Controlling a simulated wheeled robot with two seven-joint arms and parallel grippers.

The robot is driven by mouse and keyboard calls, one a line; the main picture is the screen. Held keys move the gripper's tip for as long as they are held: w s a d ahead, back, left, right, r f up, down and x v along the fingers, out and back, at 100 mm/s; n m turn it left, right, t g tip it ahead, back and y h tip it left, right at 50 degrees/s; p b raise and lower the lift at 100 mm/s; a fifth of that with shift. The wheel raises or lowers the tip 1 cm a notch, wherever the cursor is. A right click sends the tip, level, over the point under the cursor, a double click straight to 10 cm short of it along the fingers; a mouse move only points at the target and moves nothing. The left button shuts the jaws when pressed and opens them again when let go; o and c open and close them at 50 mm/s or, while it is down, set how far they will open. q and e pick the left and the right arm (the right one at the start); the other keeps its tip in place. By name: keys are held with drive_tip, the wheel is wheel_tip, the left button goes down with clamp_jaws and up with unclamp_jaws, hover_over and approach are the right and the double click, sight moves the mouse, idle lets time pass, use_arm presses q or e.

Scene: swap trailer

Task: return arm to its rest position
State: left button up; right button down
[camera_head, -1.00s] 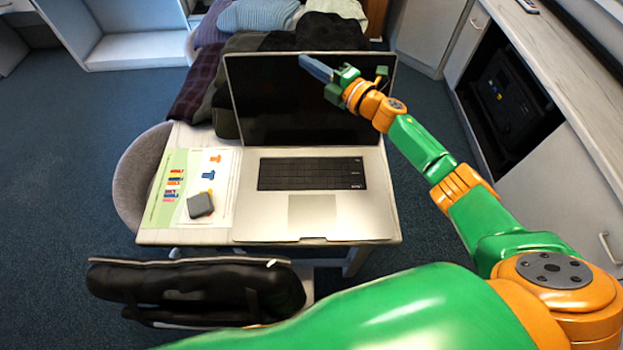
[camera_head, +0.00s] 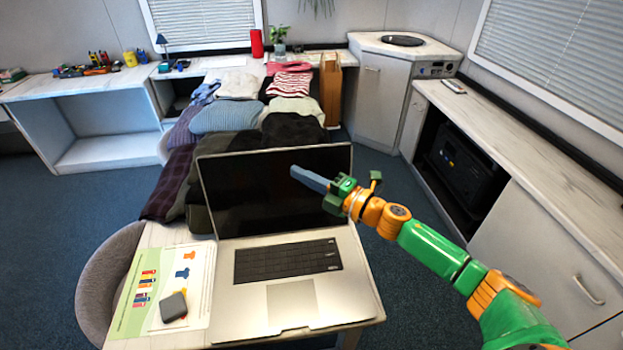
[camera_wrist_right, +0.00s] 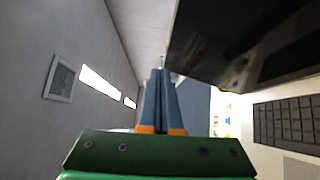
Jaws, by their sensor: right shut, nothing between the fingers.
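My right arm, green and orange, comes in from the lower right in the head view. My right gripper (camera_head: 312,180) is shut and empty, its blue-grey fingers together in front of the laptop screen. In the right wrist view its fingers (camera_wrist_right: 160,95) are pressed together with nothing between them. The open laptop (camera_head: 290,262) stands on a small table, its dark screen (camera_head: 250,185) behind the fingers. The screen also shows in the right wrist view (camera_wrist_right: 240,40) at the upper right. I cannot tell whether the fingers touch it. My left gripper is not in view.
A printed sheet (camera_head: 205,260) with a grey block (camera_head: 173,307) on it lies left of the laptop. A grey chair (camera_head: 100,275) is at the table's left. Folded clothes (camera_head: 225,118) lie behind the laptop. A counter (camera_head: 540,140) runs along the right. Blue floor is open between table and counter.

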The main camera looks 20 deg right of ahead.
drive_tip(key=s+f+m+g+h, duration=0.3)
drive_tip(key=s+f+m, duration=0.3)
drive_tip(key=s, duration=0.1)
drive_tip(key=s+a+f+m+g+h, duration=0.1)
drive_tip(key=s+f+m+g+h, duration=0.1)
drive_tip(key=s+f+m, duration=0.4)
drive_tip(key=s+a+f+m+g+h, duration=0.1)
drive_tip(key=s+f+m+g+h, duration=0.2)
drive_tip(key=s+f+m, duration=0.3)
drive_tip(key=shift+s+f+m+g+h, duration=0.2)
drive_tip(key=shift+s+m+h, duration=0.25)
drive_tip(key=shift+s, duration=0.25)
drive_tip(key=shift+s+f+m+g+h, duration=0.15)
drive_tip(key=shift+s+m+h, duration=0.2)
drive_tip(key=shift+s+m, duration=0.25)
drive_tip(key=s+a+f+m+g, duration=0.2)
drive_tip(key=s+g, duration=0.2)
drive_tip(key=s, duration=0.5)
wheel_tip(320, 180, down, 17)
drive_tip(key=s+g, duration=0.1)
drive_tip(key=s, duration=0.1)
drive_tip(key=s+d+f+g, duration=0.1)
drive_tip(key=s+d+f, duration=0.1)
drive_tip(key=s+f, duration=0.7)
drive_tip(key=s, duration=0.3)
drive_tip(key=shift+d+f+y, duration=0.3)
drive_tip(key=shift+d, duration=0.05)
